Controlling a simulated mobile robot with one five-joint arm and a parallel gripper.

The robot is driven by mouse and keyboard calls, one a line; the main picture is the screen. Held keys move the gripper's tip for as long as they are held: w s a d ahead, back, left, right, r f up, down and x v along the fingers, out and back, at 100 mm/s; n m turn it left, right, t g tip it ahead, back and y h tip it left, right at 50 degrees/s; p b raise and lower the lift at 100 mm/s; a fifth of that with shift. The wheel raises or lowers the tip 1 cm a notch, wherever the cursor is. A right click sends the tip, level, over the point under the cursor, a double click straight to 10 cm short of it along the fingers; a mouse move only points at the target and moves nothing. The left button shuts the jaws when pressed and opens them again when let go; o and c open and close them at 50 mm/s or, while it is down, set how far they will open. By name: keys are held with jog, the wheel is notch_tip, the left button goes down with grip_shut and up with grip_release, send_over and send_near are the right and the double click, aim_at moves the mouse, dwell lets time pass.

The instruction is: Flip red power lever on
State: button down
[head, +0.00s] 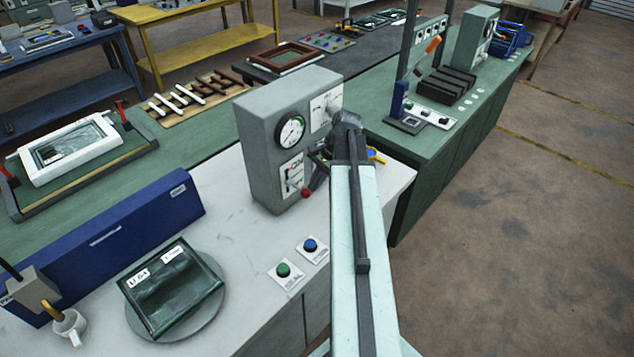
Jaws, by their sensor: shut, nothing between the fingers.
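The red power lever (306,194) is on the front of a grey control box, at a white plate (291,174) marked "ON". Its red knob sits at the lower right of the plate and points outward and down. My gripper (316,182) is shut and empty. It hangs from the end of my arm just above and right of the red knob. The arm partly hides it, and I cannot tell whether it touches the lever.
The grey box (262,150) also carries a round gauge (290,130) and an upper switch plate (326,106). Green (283,270) and blue (310,245) buttons lie in front. A dark framed panel (172,287) rests on a round turntable at lower left. Open floor lies right.

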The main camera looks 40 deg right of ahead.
jog(key=shift+w+a+r+p, duration=0.3)
jog(key=shift+w+r+p, duration=0.05)
jog(key=shift+r, duration=0.2)
dwell(0.9)
